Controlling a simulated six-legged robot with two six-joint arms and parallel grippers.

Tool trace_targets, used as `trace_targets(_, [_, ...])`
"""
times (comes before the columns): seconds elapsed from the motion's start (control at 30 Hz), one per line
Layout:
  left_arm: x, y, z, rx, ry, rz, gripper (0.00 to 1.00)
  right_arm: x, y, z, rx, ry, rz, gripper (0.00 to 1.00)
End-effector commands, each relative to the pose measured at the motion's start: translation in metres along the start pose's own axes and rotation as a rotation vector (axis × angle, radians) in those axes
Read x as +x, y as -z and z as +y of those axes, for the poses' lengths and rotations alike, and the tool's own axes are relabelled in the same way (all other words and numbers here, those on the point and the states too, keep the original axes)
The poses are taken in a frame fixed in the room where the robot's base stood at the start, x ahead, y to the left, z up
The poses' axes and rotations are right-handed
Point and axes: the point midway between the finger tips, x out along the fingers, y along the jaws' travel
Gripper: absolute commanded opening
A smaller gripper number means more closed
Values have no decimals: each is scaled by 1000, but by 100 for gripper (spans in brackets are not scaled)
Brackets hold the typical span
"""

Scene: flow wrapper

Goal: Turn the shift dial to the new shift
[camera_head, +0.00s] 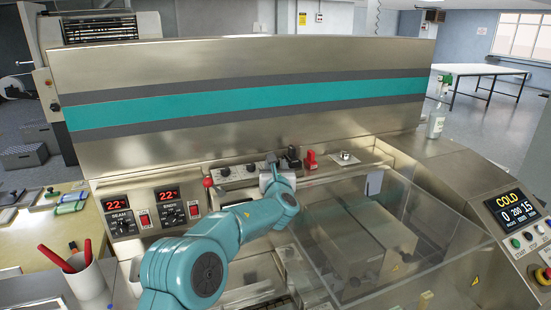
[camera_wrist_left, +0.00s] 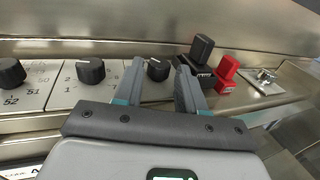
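A row of black dials with white pointer marks sits on a pale panel on the machine. The left wrist view shows a left dial (camera_wrist_left: 11,72), a middle dial (camera_wrist_left: 90,70) with numbers around it, and a right dial (camera_wrist_left: 158,69). I cannot read which one is the shift dial. My left gripper (camera_wrist_left: 159,64) is open, its two fingers apart on either side of the right dial, with gaps visible. In the head view my left gripper (camera_head: 269,174) is at the panel and hides most of that dial. My right gripper is not in view.
Right of the dials stand a black block (camera_wrist_left: 201,49), a red block (camera_wrist_left: 226,70) and a metal latch (camera_wrist_left: 265,76). A red-knobbed lever (camera_head: 208,182) is left of the dials. A clear cover (camera_head: 385,235) lies to the right of my arm.

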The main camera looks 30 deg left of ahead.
Motion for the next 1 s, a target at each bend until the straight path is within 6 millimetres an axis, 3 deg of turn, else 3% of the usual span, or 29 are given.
trace_targets(0.2, [15, 0, 1, 1, -1, 0, 40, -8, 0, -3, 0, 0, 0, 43])
trace_targets(0.47, [16, 1, 1, 0, -1, 0, 40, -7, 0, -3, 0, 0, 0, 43])
trace_targets(0.5, [16, 1, 1, 0, -1, 0, 34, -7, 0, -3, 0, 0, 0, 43])
trace_targets(0.6, [16, 1, 1, 0, 0, 0, 1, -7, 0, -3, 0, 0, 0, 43])
trace_targets(0.77, [16, 2, 1, 0, 5, -1, 0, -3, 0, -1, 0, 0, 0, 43])
trace_targets(1.0, [16, 6, 4, -4, 95, -6, 0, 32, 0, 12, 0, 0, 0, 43])
